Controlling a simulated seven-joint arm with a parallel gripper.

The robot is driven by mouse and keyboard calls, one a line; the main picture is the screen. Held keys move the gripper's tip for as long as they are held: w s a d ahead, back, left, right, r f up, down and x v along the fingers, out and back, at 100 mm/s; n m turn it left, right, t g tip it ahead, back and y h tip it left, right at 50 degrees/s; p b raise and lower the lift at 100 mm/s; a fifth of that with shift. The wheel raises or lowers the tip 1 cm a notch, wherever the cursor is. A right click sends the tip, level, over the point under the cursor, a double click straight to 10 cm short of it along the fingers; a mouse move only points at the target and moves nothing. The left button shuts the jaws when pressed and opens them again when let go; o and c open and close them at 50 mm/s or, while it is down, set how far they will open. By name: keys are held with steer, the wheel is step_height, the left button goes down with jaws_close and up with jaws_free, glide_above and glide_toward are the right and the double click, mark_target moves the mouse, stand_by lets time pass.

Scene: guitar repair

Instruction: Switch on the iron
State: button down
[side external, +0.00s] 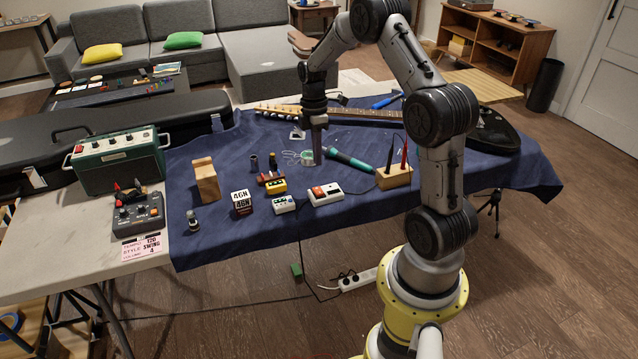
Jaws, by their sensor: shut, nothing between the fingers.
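A small white box (328,194) with an orange-red part on its left top lies near the front edge of the cloth. It may be the iron's switch unit, but the picture is too small to tell. A wooden block (395,177) to its right holds upright black and red slim tools (404,150); I cannot tell whether one is the iron. My gripper (318,158) points down over the middle of the table, shut and empty.
A teal torch-like tool (348,161) lies right of my gripper. A green amplifier (118,160) stands left. A power strip (358,279) lies on the floor.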

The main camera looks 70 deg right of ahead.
mark_target(319, 191)
steer(key=f, duration=0.6)
steer(key=s+a+f, duration=0.1)
steer(key=f, duration=0.2)
steer(key=shift+s+a+f, duration=0.45)
steer(key=shift+f, duration=0.3)
steer(key=shift+w+d, duration=0.1)
steer(key=shift+w+d+r, duration=0.2)
steer(key=shift+w+d, duration=0.35)
steer(key=shift+r, duration=0.1)
step_height(319, 191, up, 15)
steer(key=shift+w+d, duration=0.45)
